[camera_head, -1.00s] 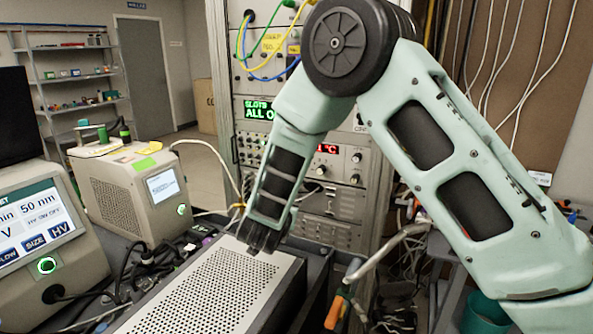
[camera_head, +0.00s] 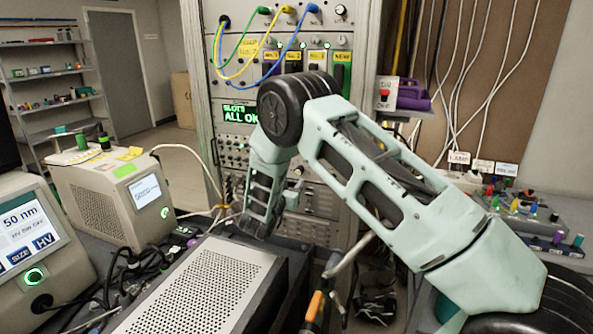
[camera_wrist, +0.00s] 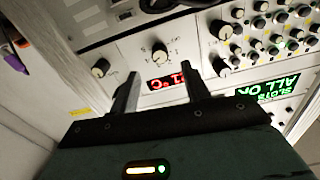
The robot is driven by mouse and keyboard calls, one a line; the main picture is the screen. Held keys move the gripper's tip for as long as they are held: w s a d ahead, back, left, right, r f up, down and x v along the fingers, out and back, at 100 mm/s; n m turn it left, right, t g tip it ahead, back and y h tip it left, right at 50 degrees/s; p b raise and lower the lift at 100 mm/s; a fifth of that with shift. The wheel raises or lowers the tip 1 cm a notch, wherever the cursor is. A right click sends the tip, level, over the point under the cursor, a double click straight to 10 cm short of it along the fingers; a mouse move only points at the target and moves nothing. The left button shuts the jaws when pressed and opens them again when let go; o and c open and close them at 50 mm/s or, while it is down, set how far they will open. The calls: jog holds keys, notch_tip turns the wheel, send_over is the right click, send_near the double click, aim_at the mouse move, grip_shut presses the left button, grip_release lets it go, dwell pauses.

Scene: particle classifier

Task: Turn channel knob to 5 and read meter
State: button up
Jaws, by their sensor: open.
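My gripper (camera_wrist: 159,70) is open and empty, its two dark fingers pointing at the instrument rack panel. It also shows in the head view (camera_head: 254,226) in front of the rack. In the wrist view, a black knob with a white pointer and marks around it (camera_wrist: 160,50) lies just beyond the fingertips, between them in the picture. I cannot read its setting or tell whether it is the channel knob. Other black knobs sit to the left (camera_wrist: 101,68) and right (camera_wrist: 220,67). A red digital display (camera_wrist: 167,81) shows between the fingers, partly hidden; the wrist picture is upside down.
A perforated grey box (camera_head: 205,285) lies below my gripper. A beige instrument (camera_head: 105,195) and a screen unit (camera_head: 30,235) stand left. The rack (camera_head: 200,100) has coloured cables, and a green "ALL OK" display (camera_head: 240,114). An orange-handled tool (camera_head: 315,308) is near the front.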

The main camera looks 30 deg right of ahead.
aim_at(298, 173)
jog(key=p+x, duration=0.1)
jog(key=x, duration=0.5)
jog(key=shift+w+d+p, duration=0.15)
jog(key=shift+d+p, duration=0.1)
jog(key=shift+p, duration=0.05)
jog(key=c, duration=1)
